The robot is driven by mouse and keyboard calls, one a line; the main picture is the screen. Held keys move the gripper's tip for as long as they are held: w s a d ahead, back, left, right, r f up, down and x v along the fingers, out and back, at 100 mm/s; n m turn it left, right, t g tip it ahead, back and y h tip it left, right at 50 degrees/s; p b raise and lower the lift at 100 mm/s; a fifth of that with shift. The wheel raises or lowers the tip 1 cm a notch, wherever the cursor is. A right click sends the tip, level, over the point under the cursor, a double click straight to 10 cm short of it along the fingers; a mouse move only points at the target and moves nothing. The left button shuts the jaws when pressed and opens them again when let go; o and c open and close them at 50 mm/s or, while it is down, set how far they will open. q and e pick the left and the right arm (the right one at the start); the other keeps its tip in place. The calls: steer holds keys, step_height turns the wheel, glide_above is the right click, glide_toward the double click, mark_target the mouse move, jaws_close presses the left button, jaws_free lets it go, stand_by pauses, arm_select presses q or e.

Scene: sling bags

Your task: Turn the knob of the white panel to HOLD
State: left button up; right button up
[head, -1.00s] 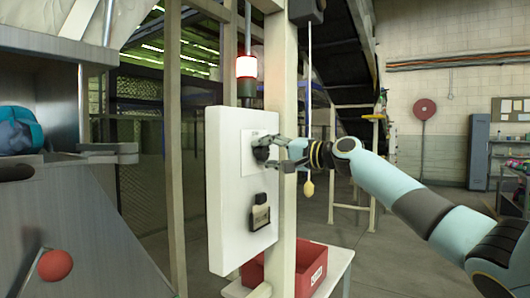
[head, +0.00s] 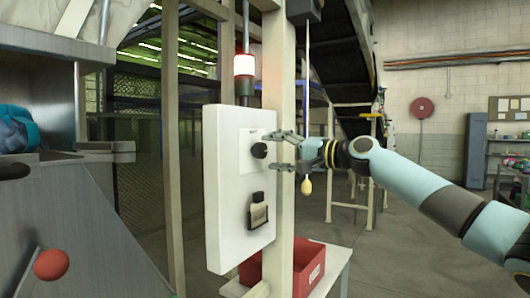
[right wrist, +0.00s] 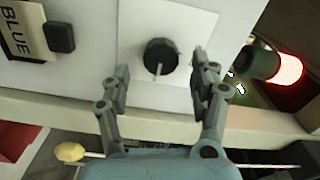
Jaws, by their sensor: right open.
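The white panel (head: 226,200) is fixed to a cream post in the head view. Its black round knob (head: 259,150) sits on a paler square plate in the upper part. In the right wrist view the knob (right wrist: 160,54) carries a pale pointer line directed down in that picture, toward my gripper. Small lettering above the knob in the head view is too small to read. My right gripper (head: 275,151) is open and empty, just right of the knob. In the right wrist view its fingertips (right wrist: 159,74) are spread on either side, short of the knob. My left gripper is not in view.
A black holder (head: 258,212) with a card reading BLUE (right wrist: 17,28) is lower on the panel. A lit red-and-white beacon (head: 244,66) stands above. A yellow pull handle (head: 306,186) hangs behind my right gripper. A red bin (head: 308,268) stands below.

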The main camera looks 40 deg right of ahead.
steer(key=shift+v, duration=1.9)
